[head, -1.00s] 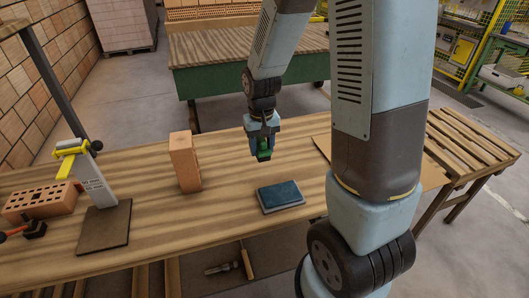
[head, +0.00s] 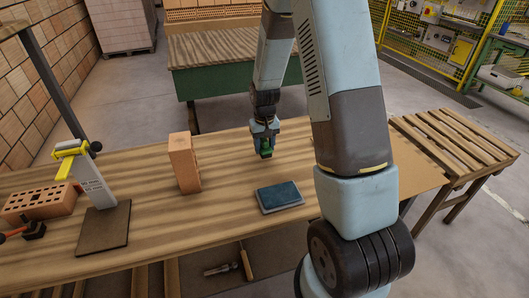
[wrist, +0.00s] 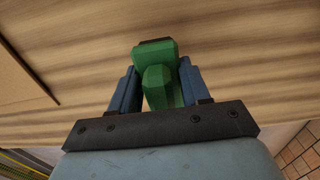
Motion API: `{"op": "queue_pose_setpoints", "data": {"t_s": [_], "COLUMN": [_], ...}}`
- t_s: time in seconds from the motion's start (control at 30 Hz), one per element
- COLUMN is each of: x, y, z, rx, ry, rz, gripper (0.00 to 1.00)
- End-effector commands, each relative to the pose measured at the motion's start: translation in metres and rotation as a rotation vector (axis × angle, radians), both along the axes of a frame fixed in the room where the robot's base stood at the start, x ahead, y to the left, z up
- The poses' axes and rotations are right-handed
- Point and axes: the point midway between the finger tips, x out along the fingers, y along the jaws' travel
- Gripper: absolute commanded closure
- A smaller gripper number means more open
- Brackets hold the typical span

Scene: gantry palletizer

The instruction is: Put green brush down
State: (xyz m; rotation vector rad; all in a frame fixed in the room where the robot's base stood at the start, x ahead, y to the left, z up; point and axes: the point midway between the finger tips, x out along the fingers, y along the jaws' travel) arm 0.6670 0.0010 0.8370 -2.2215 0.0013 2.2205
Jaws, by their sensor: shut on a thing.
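The green brush (head: 266,150) is between the fingers of my gripper (head: 265,145), over the far part of the wooden table (head: 225,222). In the wrist view the green brush (wrist: 157,72) sits between the two blue fingers of my gripper (wrist: 156,90), which are shut on it. Its far end is dark. The brush looks close to the wood, but I cannot tell whether it touches the table.
A blue-grey pad (head: 280,196) lies in front of the gripper. An upright orange brick (head: 184,163) stands to the left. A holed brick (head: 40,201) and a grey stand with a yellow clamp (head: 88,172) are at far left. Wood around the brush is clear.

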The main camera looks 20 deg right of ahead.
Motion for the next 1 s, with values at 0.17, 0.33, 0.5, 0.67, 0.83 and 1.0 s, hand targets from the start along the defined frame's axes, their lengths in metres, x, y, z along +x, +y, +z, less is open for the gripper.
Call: {"op": "queue_pose_setpoints", "data": {"t_s": [0.17, 0.33, 0.5, 0.67, 0.83, 1.0], "x": [0.003, 0.003, 0.003, 0.003, 0.003, 0.003], "y": [-0.001, -0.001, -0.001, -0.001, -0.001, -0.001], "z": [-0.020, -0.035, -0.034, -0.036, -0.036, -0.036], "rx": [0.000, 0.000, 0.000, 0.000, 0.000, 0.000], "ry": [0.004, 0.001, 0.000, 0.001, 0.001, 0.001], "rz": [0.000, 0.000, 0.000, 0.000, 0.000, 0.000], "gripper": [0.78, 0.78, 0.78, 0.52, 0.35, 0.28]}}
